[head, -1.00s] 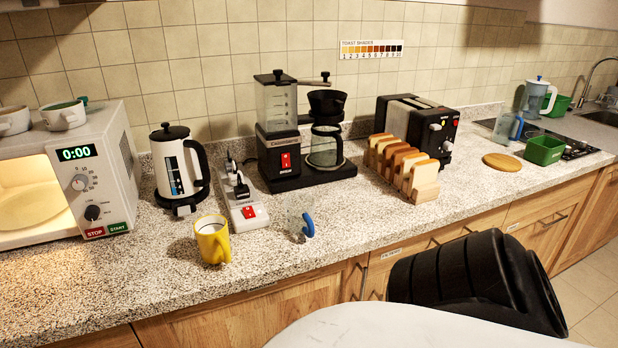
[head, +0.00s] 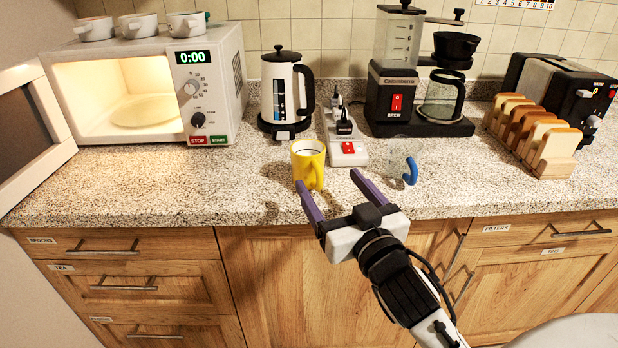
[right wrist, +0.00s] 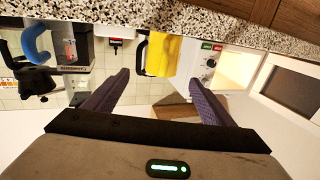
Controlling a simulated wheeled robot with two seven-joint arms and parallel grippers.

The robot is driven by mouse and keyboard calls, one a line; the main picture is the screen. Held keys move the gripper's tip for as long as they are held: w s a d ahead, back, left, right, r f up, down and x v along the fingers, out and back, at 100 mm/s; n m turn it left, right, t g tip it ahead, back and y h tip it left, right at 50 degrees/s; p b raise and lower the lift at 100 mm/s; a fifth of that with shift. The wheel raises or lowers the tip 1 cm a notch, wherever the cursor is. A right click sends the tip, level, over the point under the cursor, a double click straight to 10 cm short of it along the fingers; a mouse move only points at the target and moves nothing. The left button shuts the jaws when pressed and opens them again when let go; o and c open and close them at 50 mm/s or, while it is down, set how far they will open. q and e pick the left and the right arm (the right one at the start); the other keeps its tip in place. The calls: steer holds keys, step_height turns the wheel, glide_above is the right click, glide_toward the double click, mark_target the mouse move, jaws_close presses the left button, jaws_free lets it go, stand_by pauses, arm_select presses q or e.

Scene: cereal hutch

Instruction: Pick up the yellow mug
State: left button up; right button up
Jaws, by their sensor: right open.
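The yellow mug (head: 308,165) stands upright on the speckled counter near its front edge, its handle facing the front. My right gripper (head: 332,192) is open and empty in front of the mug, its two purple fingers pointing toward it. The fingers look apart from the mug. My left gripper is not in view.
A clear glass mug with a blue handle (head: 410,171) stands close to the right of the yellow mug. A power strip (head: 348,153) and white kettle (head: 284,92) stand behind. The open microwave (head: 215,95) is at left. Counter left of the mug is clear.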

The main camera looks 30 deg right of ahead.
mark_target(314, 159)
steer(key=x, duration=0.4)
steer(key=shift+w+r+p, duration=0.1)
steer(key=shift+p, duration=0.2)
steer(key=shift+w+d+r, duration=0.1)
steer(key=shift+w+r, duration=0.05)
steer(key=shift+w, duration=0.2)
steer(key=p+x, duration=0.1)
steer(key=x, duration=0.3)
steer(key=shift+w+r, duration=0.15)
steer(key=shift+w, duration=0.1)
steer(key=c, duration=1.4)
steer(key=shift+c, duration=0.5)
steer(key=shift+r, duration=0.1)
